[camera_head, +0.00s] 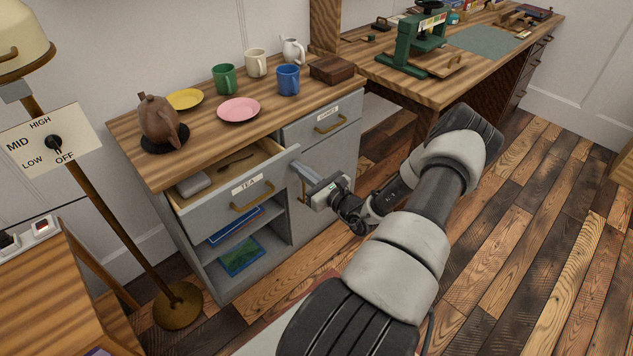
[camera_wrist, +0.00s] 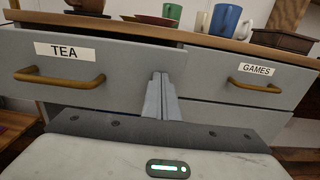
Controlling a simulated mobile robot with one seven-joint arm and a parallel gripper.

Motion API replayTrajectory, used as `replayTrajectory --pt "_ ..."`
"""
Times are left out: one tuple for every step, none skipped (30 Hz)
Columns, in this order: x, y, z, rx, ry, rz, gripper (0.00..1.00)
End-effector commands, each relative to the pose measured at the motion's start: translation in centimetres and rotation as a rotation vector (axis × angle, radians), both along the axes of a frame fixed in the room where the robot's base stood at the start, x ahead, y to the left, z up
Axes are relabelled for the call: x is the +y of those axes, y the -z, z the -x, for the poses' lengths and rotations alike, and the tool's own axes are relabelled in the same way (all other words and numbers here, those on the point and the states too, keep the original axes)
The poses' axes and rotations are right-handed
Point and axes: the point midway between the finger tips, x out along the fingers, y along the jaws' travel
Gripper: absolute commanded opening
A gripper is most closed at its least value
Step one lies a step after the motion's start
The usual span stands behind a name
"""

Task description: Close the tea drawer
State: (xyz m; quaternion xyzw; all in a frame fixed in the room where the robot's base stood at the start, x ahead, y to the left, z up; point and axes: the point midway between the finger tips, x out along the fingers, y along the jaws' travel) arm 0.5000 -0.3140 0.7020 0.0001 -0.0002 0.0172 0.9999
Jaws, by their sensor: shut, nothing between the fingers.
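The tea drawer (camera_head: 222,204) is pulled out of the grey cabinet, with its interior showing a grey box and a dark slim item. Its front has a TEA label and a brass handle (camera_head: 251,194). In the wrist view the tea drawer front (camera_wrist: 118,67) stands at the left and reaches to the fingers. My gripper (camera_head: 301,166) is shut and empty at the right end of the drawer front. In the wrist view my gripper (camera_wrist: 161,82) points at the drawer's right edge; I cannot tell whether it touches.
The games drawer (camera_head: 320,124) beside it is shut. A brown teapot (camera_head: 159,122), plates, mugs and a wooden box (camera_head: 332,69) stand on the cabinet top. Open shelves with blue and green boxes lie below. A lamp (camera_head: 110,185) stands at the left; floor at the right is clear.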

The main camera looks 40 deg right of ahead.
Motion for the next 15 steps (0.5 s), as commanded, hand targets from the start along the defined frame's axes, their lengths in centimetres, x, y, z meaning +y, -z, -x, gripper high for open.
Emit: replayTrajectory --pt "0.2 0.1 -1.4 -0.002 -0.004 0.002 0.0" --pt "0.3 0.1 -2.1 -0.002 -0.004 0.001 0.0" --pt "0.2 0.1 -3.0 -0.001 -0.004 0.002 0.0" --pt "0.3 0.1 -3.7 -0.001 -0.004 0.002 0.0" --pt "0.3 0.1 -4.3 -0.002 -0.003 0.001 0.0" --pt "0.3 0.1 -5.1 -0.002 -0.003 0.001 0.0" --pt "0.3 0.1 -5.7 -0.001 -0.004 0.001 0.0" --pt "0.3 0.1 -6.2 -0.001 -0.002 0.001 0.0" --pt "0.3 0.1 -6.8 -0.001 -0.001 0.002 0.0" --pt "0.3 0.1 -7.3 -0.001 -0.002 0.001 0.0" --pt "0.3 0.1 -7.7 -0.001 -0.002 0.002 0.0" --pt "0.3 0.1 -8.1 -0.001 -0.001 0.002 0.0" --pt "0.3 0.1 -8.5 0.0 -0.001 0.001 0.0" --pt "0.4 0.1 -8.7 0.0 -0.001 0.0 0.0" --pt "0.3 0.1 -9.1 0.0 -0.001 0.0 0.0"
